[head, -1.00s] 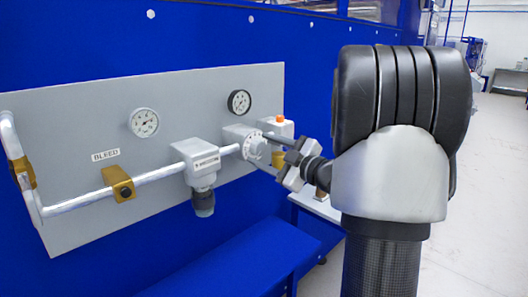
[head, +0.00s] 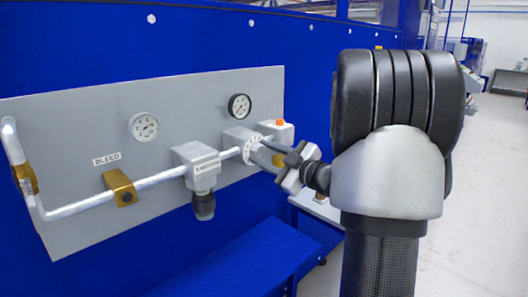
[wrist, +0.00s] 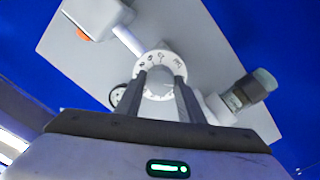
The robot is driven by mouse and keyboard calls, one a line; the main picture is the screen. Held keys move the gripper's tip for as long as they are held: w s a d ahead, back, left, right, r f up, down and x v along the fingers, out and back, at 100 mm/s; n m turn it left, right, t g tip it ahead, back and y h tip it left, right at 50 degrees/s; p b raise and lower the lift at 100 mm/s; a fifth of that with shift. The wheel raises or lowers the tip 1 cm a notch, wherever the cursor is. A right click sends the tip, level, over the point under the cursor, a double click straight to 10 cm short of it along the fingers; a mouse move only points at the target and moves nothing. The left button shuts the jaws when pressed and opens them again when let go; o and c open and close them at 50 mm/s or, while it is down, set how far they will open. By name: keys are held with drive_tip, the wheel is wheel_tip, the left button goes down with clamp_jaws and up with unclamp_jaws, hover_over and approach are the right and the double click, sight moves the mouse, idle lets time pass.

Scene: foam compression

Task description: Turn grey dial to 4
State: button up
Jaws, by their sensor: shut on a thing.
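The grey dial (head: 253,149) is a round knob with a pale, marked ring on a grey block on the panel. In the head view it is partly behind my gripper (head: 266,148). In the wrist view the dial (wrist: 159,65) shows its ring with small dark marks, too small to read. My gripper (wrist: 159,82) has its two fingers on opposite sides of the dial's middle and is shut on it. The dial's setting cannot be read.
The grey panel carries two gauges (head: 144,126) (head: 239,107), a silver pipe (head: 80,208) with brass clamps (head: 121,188), and a valve block (head: 196,163). A box with an orange button (head: 279,123) sits right of the dial. A blue bench (head: 235,258) lies below.

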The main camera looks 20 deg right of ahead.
drive_tip(key=m+p, duration=0.4)
drive_tip(key=m, duration=0.1)
drive_tip(key=shift+r+p, duration=0.2)
drive_tip(key=shift+p, duration=0.15)
drive_tip(key=m+p, duration=0.4)
drive_tip(key=shift+m, duration=0.4)
drive_tip(key=m+p, duration=0.5)
drive_tip(key=shift+f+m+p, duration=0.2)
drive_tip(key=shift+m+p, duration=1.8)
drive_tip(key=shift+m, duration=0.7)
drive_tip(key=o, duration=1.1)
drive_tip(key=shift+c, duration=0.2)
drive_tip(key=b+v, duration=0.1)
drive_tip(key=v, duration=1.6)
drive_tip(key=shift+s, duration=0.2)
